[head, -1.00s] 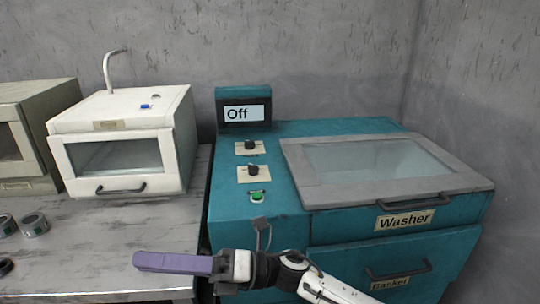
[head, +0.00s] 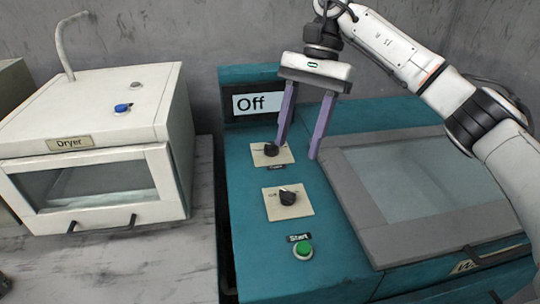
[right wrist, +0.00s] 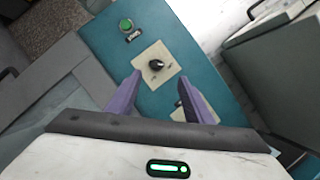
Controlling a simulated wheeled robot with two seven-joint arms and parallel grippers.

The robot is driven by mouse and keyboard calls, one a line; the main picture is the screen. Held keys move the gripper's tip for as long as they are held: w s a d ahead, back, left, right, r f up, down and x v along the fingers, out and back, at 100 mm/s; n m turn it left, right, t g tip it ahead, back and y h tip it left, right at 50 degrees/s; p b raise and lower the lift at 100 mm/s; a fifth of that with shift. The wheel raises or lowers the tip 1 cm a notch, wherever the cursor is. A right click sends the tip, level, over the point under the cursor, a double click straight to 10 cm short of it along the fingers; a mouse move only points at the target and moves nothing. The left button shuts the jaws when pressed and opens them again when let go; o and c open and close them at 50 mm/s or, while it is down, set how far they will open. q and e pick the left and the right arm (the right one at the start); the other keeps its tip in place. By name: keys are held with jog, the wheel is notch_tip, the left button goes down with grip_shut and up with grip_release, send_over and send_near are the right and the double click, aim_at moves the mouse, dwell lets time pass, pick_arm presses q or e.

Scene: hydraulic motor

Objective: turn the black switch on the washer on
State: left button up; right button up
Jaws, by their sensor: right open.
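The teal washer (head: 245,210) has a display (head: 257,103) that reads "Off". Two black knobs sit on cream plates on its top: a far knob (head: 271,149) and a nearer knob (head: 288,197). A green Start button (head: 303,250) is in front of them. My right gripper (head: 297,150) is open, its purple fingers pointing down beside the far knob; the left finger is close to that knob, and contact cannot be told. In the right wrist view, one knob (right wrist: 156,65) shows whole beyond the fingers, and the other plate is partly hidden by a finger. My left gripper is out of view.
The washer's grey-framed glass lid (head: 410,190) is shut, to the right of the knobs. A white dryer (head: 95,140) with a blue knob (head: 123,108) stands on the grey table to the left. A wall is close behind.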

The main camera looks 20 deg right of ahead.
aim_at(288, 191)
jog(key=x, duration=0.6)
jog(key=s+x, duration=0.1)
jog(key=x, duration=0.1)
jog(key=shift+f, duration=0.35)
jog(key=shift+s+f, duration=0.1)
jog(key=shift+f, duration=0.15)
jog(key=shift+a+f, duration=0.15)
jog(key=shift+f, duration=0.05)
jog(key=c, duration=1)
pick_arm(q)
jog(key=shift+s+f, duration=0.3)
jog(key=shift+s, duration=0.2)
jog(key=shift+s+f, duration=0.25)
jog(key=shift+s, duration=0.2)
pick_arm(e)
jog(key=shift+c, duration=0.2)
